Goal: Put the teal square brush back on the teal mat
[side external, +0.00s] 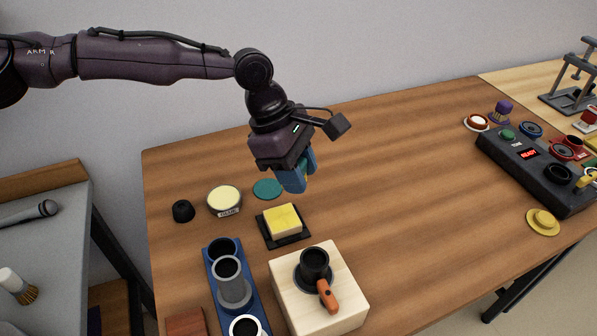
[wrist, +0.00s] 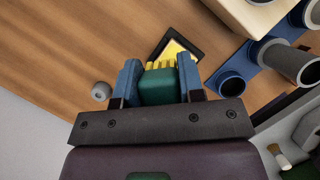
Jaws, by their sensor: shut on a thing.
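My gripper (side external: 297,178) is shut on the teal square brush, held above the table. In the wrist view the brush's teal block (wrist: 158,88) sits between the blue fingers, with its yellow bristles (wrist: 160,66) showing beyond it. In the side view the fingers hide most of the brush. The round teal mat (side external: 267,188) lies bare on the wooden table, to the left of my gripper and a little lower in the side view. I cannot make out the mat in the wrist view.
A yellow sponge (side external: 283,220) sits in a black tray, close below my gripper in the side view. A glue tin (side external: 224,200) and a black knob (side external: 183,211) stand left of the mat. A blue rack (side external: 213,267) and a pale wooden block (side external: 290,300) stand in front. The table's middle right is clear.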

